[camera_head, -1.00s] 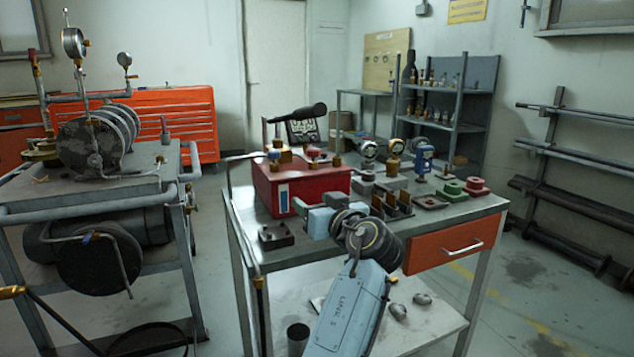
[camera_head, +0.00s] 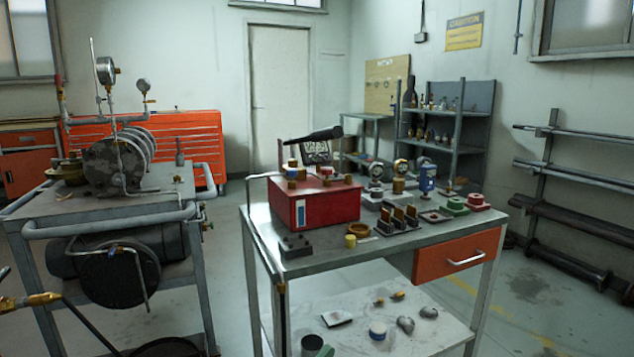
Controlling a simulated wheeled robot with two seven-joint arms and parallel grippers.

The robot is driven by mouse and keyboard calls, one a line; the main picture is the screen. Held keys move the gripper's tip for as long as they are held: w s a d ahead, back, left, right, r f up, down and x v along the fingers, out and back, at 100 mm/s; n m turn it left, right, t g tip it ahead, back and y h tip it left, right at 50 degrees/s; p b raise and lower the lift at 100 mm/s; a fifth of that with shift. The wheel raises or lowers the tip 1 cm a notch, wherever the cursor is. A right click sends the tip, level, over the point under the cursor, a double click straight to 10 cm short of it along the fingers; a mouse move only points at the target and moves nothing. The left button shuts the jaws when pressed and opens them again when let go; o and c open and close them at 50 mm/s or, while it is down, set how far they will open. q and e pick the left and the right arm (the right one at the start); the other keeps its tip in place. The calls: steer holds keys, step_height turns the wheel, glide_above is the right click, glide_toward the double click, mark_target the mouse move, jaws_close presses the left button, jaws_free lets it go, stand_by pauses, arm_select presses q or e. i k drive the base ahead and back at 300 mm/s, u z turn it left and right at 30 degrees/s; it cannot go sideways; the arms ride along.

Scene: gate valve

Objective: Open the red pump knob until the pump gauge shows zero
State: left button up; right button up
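The red pump box (camera_head: 320,208) sits on the metal workbench (camera_head: 400,238), with a black lever handle (camera_head: 313,136) above it. Small brass fittings with coloured tops stand on the box. One has a reddish top (camera_head: 328,172) and is probably the red knob; it is too small to tell how far it is turned. A dark square panel (camera_head: 317,152) with pale markings stands behind the box, and its reading cannot be made out. Neither of my grippers is in view.
Gauges (camera_head: 427,178), brass pieces (camera_head: 398,216) and a yellow cylinder (camera_head: 351,241) stand on the bench. An orange drawer (camera_head: 458,254) is at its front right. A pipe-railed cart (camera_head: 110,226) with a motor stands at left. Floor shows between cart and bench.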

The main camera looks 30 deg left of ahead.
mark_target(327, 172)
steer(key=z, duration=0.7)
steer(key=i, duration=0.95)
steer(key=u, duration=0.65)
